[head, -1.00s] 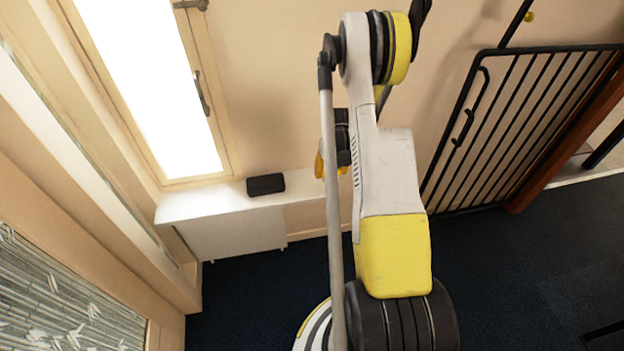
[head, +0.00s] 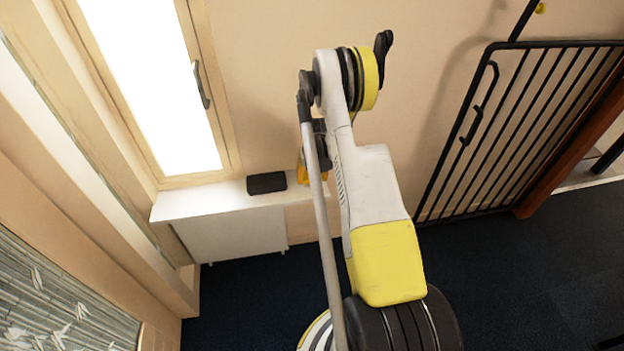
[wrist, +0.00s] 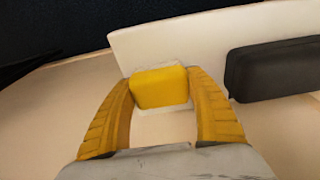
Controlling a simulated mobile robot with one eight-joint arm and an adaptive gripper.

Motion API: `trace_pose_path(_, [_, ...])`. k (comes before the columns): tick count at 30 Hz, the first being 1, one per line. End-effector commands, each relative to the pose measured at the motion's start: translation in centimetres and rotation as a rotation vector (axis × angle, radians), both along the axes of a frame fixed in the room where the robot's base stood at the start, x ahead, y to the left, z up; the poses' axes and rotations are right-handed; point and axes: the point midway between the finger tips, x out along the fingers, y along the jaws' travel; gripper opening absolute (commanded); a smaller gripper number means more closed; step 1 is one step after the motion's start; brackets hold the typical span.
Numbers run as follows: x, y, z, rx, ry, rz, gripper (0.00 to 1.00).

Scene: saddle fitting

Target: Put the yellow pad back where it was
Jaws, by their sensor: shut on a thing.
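The yellow pad (wrist: 158,88) sits between the two orange fingers of my gripper (wrist: 160,82) in the wrist view. My gripper is shut on it. Behind and under the pad lies the white ledge (wrist: 195,34); I cannot tell whether the pad touches it or hangs just above. In the head view my gripper (head: 303,174) shows as a bit of orange at the right end of the ledge (head: 190,206), partly hidden by my arm. The pad cannot be made out clearly there.
A black block (head: 266,183) lies on the ledge just left of my gripper; in the wrist view it is on the right (wrist: 275,70). A bright window (head: 150,85) stands above the ledge. A black barred gate (head: 540,130) is at the right.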

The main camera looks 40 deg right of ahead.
Motion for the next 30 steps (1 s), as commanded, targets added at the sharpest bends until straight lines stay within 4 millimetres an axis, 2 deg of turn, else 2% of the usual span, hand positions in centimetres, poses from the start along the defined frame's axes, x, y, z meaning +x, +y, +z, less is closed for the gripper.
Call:
trace_pose_path(4, [0.0, 0.0, -0.3, 0.000, 0.000, 0.000, 0.37])
trace_pose_path(5, [0.0, 0.0, -0.2, 0.000, 0.000, 0.000, 0.70])
trace_pose_path(6, [0.0, 0.0, -0.2, 0.000, 0.000, 0.000, 0.83])
trace_pose_path(17, [0.0, 0.0, 0.1, 0.000, 0.000, 0.000, 0.84])
trace_pose_path(20, [-0.1, 0.1, 1.3, 0.000, 0.000, 0.000, 0.84])
trace_pose_path(30, [-1.1, 0.6, 8.8, 0.000, 0.000, 0.000, 0.84])
